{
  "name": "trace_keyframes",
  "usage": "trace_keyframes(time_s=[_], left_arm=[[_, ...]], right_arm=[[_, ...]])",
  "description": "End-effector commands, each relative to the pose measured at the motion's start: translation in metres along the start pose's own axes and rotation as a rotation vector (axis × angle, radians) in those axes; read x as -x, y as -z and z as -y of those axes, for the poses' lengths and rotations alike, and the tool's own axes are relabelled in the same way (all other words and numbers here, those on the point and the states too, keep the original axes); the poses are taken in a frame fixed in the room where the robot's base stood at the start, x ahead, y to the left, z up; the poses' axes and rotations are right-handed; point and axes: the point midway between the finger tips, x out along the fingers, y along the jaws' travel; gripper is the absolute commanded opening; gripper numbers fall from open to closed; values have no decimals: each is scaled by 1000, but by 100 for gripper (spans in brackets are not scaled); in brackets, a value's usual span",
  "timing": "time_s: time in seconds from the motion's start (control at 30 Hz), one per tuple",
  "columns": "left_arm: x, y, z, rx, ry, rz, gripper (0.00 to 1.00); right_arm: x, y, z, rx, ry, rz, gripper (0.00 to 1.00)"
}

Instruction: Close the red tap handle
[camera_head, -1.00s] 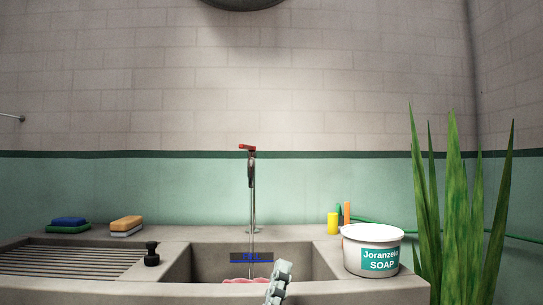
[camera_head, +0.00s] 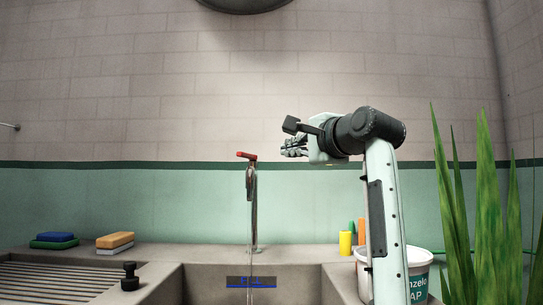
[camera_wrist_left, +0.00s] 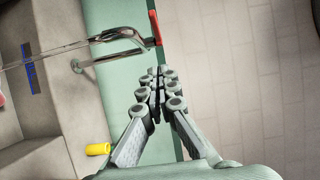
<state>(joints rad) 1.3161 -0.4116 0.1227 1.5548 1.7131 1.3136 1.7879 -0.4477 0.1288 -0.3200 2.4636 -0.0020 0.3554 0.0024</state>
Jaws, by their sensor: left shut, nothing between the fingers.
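The red tap handle (camera_head: 246,156) sits on top of the metal tap (camera_head: 251,190) at the back of the sink. In the left wrist view the red handle (camera_wrist_left: 155,27) lies just beyond my fingertips, with the tap (camera_wrist_left: 110,50) to its left. My left gripper (camera_head: 284,149) is shut and empty, to the right of the handle at about its height and apart from it in the picture. Its closed fingers (camera_wrist_left: 160,73) point toward the handle in the wrist view. A thin pale stream appears below the tap. My right gripper is not in view.
A soap bucket (camera_head: 418,275) stands on the right, partly behind my arm. A yellow bottle (camera_head: 345,243) stands beside it. Sponges (camera_head: 115,241) and a dark knob (camera_head: 130,277) are on the left. Tall leaves (camera_head: 488,200) rise at far right. The wall above the tap is clear.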

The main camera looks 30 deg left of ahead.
Motion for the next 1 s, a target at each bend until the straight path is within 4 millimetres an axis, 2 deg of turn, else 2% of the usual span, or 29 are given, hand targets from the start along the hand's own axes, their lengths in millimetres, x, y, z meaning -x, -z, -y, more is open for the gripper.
trace_keyframes(time_s=[0.17, 0.53, 0.73, 1.0], left_arm=[[-23, -1, 0, 1, -2, 1, 0], [-102, -3, 0, -4, 2, 7, 0], [-120, -24, 0, -1, 2, 6, 0], [-126, -30, 0, -3, 2, 3, 0]], right_arm=[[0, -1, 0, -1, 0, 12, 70], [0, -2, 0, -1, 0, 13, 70], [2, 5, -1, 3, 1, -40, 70], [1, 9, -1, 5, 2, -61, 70]])
